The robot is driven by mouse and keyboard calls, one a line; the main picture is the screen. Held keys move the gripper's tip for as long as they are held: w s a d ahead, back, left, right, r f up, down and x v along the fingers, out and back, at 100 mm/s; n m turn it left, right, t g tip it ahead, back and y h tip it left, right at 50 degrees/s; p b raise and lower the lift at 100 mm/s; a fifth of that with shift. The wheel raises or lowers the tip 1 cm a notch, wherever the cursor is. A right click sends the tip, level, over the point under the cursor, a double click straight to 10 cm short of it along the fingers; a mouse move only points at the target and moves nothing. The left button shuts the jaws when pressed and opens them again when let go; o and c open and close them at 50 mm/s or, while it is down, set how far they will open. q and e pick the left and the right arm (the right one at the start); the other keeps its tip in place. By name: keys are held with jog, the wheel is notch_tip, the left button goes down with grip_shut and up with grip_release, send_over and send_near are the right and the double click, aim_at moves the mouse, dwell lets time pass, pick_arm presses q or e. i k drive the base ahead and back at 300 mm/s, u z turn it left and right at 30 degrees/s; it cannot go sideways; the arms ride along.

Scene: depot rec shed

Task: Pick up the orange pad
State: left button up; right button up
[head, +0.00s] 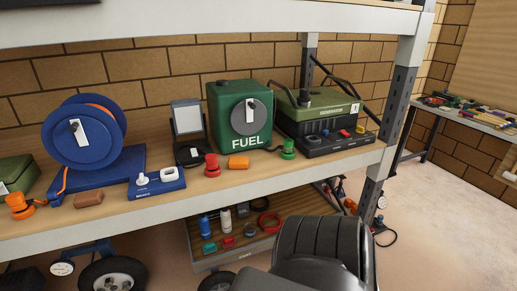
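The orange pad (238,162) is a small flat orange block. It lies on the wooden shelf top (225,180) near the front edge, in front of the green fuel can (224,112). A red knob-like piece (212,167) stands just left of it, and a green one (288,150) stands farther right. Nothing covers the pad. Neither of my grippers shows in the head view.
A blue hose reel (82,140), a brown block (88,199), a blue device (157,182) and an orange knob-like piece (19,206) are to the left. A green-and-black case (322,112) is right. A large black rounded shape (318,250) fills the lower middle. A lower shelf (214,260) holds small items.

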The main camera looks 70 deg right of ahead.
aim_at(234, 163)
jog(key=z, duration=0.75)
jog(key=i, duration=0.65)
jog(key=z, duration=0.75)
